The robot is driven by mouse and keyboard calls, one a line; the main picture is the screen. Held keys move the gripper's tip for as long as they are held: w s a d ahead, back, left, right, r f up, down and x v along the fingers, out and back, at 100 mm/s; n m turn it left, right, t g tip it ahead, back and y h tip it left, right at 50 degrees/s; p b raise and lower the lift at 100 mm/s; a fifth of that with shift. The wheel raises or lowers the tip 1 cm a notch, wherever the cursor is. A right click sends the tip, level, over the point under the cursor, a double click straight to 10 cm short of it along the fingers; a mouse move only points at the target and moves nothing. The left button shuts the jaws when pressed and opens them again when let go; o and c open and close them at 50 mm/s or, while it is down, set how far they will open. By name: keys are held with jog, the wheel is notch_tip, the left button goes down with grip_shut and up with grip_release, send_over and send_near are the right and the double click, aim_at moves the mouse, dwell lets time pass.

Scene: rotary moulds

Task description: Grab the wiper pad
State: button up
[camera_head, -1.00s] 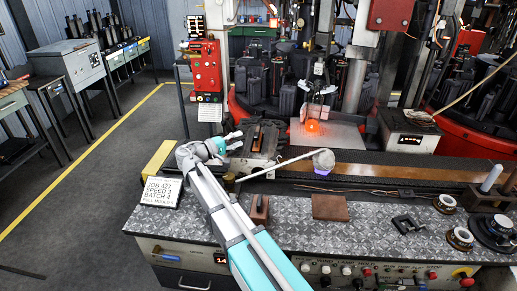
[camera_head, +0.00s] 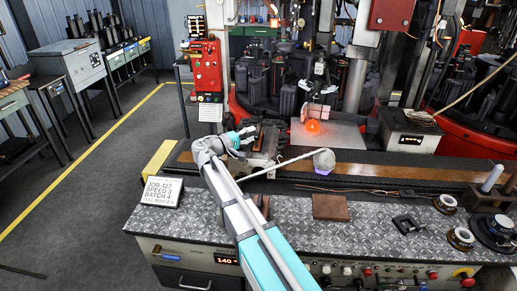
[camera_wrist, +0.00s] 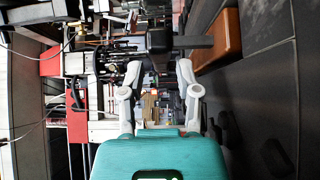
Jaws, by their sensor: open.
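A flat brown square pad (camera_head: 330,206) lies on the metal-plate bench top, right of my arm; I take it as the likeliest wiper pad, but cannot be sure. A smaller brown block (camera_head: 264,205) is partly hidden behind my arm. My gripper (camera_head: 246,138) is open and empty above the back of the bench, close to a dark block with a brown piece. It points away from the flat pad. In the wrist view, my two grey fingers (camera_wrist: 158,78) are spread apart, with an orange-brown block (camera_wrist: 222,38) to their right.
A long stick with a grey rounded head (camera_head: 323,158) reaches across the bench. A glowing orange piece (camera_head: 313,126) sits on a plate behind. A job sign (camera_head: 161,191) stands at left; rings and a clamp (camera_head: 407,223) lie at right. A red control box (camera_head: 207,70) stands behind.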

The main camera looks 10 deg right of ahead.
aim_at(258, 129)
jog(key=shift+x, duration=1.8)
grip_shut()
